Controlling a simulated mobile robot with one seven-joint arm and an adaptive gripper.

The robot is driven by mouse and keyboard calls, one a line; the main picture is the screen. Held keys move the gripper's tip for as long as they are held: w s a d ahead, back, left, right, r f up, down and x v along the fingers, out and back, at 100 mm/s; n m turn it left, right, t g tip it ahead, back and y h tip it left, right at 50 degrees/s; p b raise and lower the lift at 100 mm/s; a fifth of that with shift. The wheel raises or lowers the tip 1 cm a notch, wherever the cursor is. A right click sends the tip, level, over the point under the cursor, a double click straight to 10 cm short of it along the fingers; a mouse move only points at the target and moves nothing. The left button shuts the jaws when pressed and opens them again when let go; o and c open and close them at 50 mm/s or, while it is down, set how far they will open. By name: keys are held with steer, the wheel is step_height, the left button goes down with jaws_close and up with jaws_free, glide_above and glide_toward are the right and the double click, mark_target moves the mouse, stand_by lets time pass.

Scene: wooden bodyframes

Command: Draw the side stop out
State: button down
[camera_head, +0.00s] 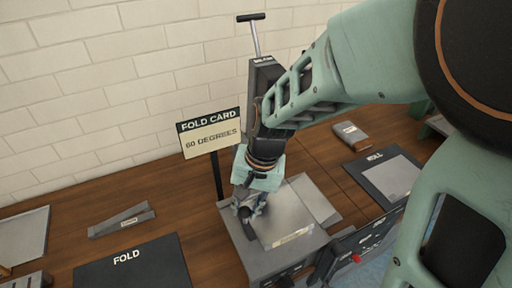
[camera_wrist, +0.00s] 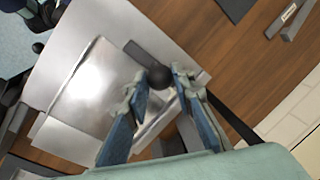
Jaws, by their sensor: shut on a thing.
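The side stop appears to be a dark bar with a round black knob (camera_wrist: 159,75), lying at the edge of the grey folding machine (camera_head: 283,247). In the wrist view the knob sits between the two blue-padded fingers of my gripper (camera_wrist: 161,80), which is shut on it. In the head view my gripper (camera_head: 249,203) reaches down at the machine's left side. A dark part (camera_head: 247,224) shows just below the fingers there. A pale metal sheet (camera_wrist: 95,88) lies flat on the machine beside the bar. The fingers hide part of the stop.
A sign reading "FOLD CARD 60 DEGREES" (camera_head: 211,136) stands on a post close behind my gripper. A black FOLD mat (camera_head: 132,268) lies left, and another dark mat with a sheet (camera_head: 390,178) lies right. A tall T-handle (camera_head: 253,35) rises behind the arm. A grey block (camera_head: 122,219) lies left.

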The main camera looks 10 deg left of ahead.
steer(key=shift+s+a, duration=0.5)
steer(key=shift+a, duration=0.25)
steer(key=shift+s+a, duration=0.45)
steer(key=shift+a, duration=0.3)
steer(key=c, duration=1.7)
jaws_free()
steer(key=shift+a, duration=0.15)
steer(key=shift+o, duration=0.2)
